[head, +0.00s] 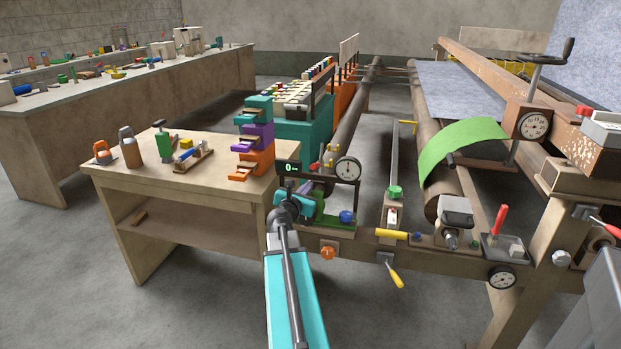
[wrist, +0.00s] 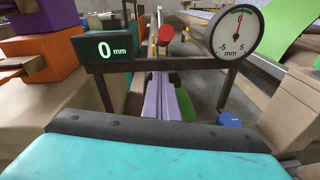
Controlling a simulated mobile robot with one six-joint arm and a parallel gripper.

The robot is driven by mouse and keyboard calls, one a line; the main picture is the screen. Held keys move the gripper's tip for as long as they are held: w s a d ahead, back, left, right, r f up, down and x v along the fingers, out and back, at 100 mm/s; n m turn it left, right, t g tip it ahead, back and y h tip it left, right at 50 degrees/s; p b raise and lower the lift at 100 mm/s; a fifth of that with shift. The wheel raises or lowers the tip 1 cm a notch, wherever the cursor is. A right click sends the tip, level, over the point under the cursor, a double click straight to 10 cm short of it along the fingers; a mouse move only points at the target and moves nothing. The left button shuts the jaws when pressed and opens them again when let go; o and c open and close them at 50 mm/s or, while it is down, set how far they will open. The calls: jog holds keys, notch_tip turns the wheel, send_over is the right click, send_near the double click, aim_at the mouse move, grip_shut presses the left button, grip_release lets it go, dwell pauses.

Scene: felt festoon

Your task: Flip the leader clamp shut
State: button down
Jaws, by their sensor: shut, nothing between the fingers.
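My gripper (head: 311,190) is at the small bench frame with the dial, at the near end of the long rig. In the wrist view its two pale purple fingers (wrist: 160,82) lie together, shut and empty, pointing under the frame's crossbar. Beyond the fingertips, a red handle end (wrist: 166,34) stands above the bar; it also shows in the head view (head: 314,167). It may belong to the leader clamp, but I cannot tell for sure. Its base and hinge are hidden behind the frame and my gripper.
The frame carries a display reading 0 mm (wrist: 111,49) and a round dial (wrist: 237,33). A blue knob (head: 347,216) sits at its right foot. Stacked orange, purple and teal bins (head: 255,140) stand close on the left. A green sheet (head: 462,148) drapes over the roller at right.

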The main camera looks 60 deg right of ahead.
jog(key=shift+s+d+r+p, duration=0.1)
jog(key=shift+d+r+p, duration=0.3)
jog(key=shift+r, duration=0.55)
jog(key=shift+d+r+p, duration=0.2)
jog(key=shift+d+r, duration=0.3)
jog(key=shift+r, duration=0.4)
